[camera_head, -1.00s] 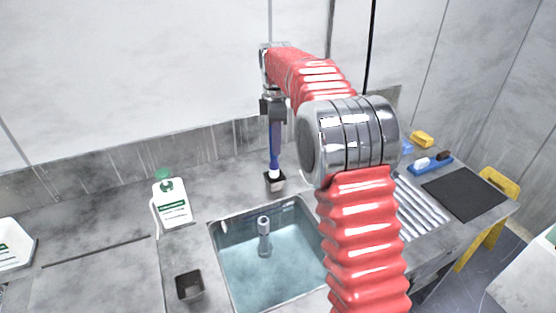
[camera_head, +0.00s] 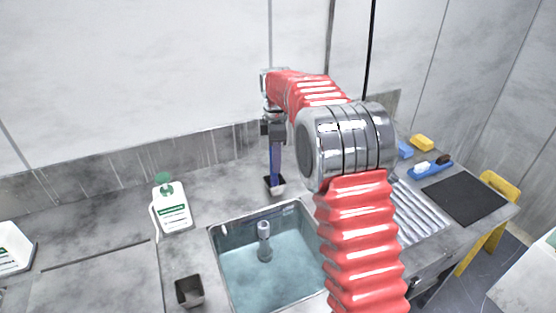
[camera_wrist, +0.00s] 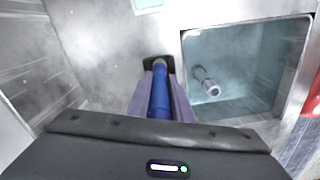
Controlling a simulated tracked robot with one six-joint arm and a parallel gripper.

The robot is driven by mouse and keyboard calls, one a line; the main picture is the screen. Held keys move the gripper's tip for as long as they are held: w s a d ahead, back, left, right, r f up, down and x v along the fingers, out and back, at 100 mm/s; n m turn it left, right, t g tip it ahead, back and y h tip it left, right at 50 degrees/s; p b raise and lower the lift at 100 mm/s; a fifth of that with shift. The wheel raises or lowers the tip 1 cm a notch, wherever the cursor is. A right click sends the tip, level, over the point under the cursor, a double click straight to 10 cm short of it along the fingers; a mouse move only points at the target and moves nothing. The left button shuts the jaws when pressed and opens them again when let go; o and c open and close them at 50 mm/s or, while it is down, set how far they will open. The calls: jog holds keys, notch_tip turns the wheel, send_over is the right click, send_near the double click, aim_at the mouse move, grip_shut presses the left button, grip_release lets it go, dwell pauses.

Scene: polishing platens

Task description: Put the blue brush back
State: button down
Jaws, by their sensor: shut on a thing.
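The blue brush (camera_head: 276,165) hangs upright from my gripper (camera_head: 273,138) behind the sink. Its lower end is inside the small dark square cup (camera_head: 274,190), and the bristles are hidden there. In the wrist view my gripper (camera_wrist: 160,100) is shut on the blue handle (camera_wrist: 159,102), with a finger on each side. The cup's dark opening (camera_wrist: 148,64) shows around the brush's far end.
The water-filled sink (camera_head: 212,238) lies in front of the cup. A white bottle with a green top (camera_head: 172,212) stands to the left. Another dark cup (camera_head: 189,292) is at the sink's front left.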

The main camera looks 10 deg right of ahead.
jog(key=c, duration=1.6)
grip_release()
jog(key=shift+r, duration=0.1)
notch_tip(320, 180, up, 11)
jog(key=shift+r, duration=0.4)
jog(key=shift+s+r, duration=0.1)
